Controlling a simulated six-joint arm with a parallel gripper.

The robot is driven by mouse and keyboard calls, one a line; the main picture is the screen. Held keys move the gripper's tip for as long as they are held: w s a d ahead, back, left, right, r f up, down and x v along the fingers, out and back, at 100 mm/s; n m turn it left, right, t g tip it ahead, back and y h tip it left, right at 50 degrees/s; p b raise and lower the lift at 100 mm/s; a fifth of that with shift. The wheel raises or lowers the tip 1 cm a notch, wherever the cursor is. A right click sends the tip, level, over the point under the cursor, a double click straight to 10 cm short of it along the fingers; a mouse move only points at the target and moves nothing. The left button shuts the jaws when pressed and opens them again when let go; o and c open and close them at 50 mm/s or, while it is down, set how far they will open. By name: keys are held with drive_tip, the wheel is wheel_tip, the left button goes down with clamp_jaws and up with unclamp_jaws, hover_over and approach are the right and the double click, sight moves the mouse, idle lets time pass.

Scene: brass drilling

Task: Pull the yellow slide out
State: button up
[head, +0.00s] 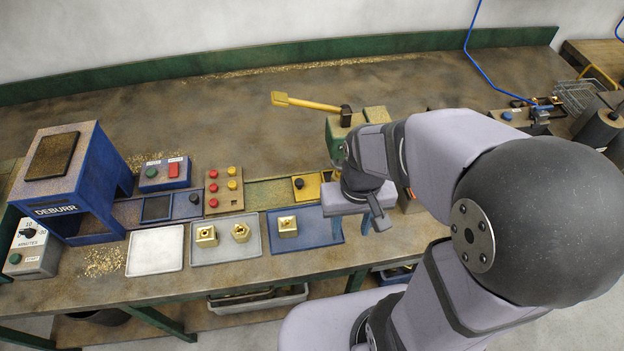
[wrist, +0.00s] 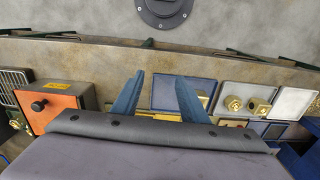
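The yellow slide (head: 312,189) is a flat yellow plate with a black knob, set at the right end of a green track in the head view. My arm partly hides the area just right of it. My gripper (head: 375,222) hangs to the right of the slide, beyond the blue tray's right end, apart from the slide. In the wrist view my gripper (wrist: 158,78) has its two blue fingers spread, with nothing between them. I cannot clearly make out the slide in the wrist view; the gripper body covers much of that area.
A blue tray (head: 328,233) holds one brass block, and a grey tray (head: 255,254) holds two. A button panel (head: 223,202) and a blue DEBURR machine (head: 88,216) stand left. An orange-faced box (wrist: 70,101) with a black knob is left in the wrist view. The rear bench is mostly clear.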

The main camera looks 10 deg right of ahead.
drive_tip(key=w+a+f+m+b, duration=0.1)
drive_tip(key=w+a+m+b, duration=0.15)
drive_tip(key=w, duration=0.65)
drive_tip(key=w+a+f+m+b, duration=0.1)
drive_tip(key=w+a+m+b, duration=0.15)
drive_tip(key=w, duration=0.75)
drive_tip(key=m+b, duration=0.2)
drive_tip(key=m, duration=0.2)
hover_over(299, 181)
wheel_tip(299, 181, down, 4)
drive_tip(key=shift+f, duration=0.1)
drive_tip(key=shift+s+f, duration=0.1)
drive_tip(key=shift+f, duration=0.1)
drive_tip(key=shift+f+p, duration=1.05)
drive_tip(key=shift+f, duration=2.4)
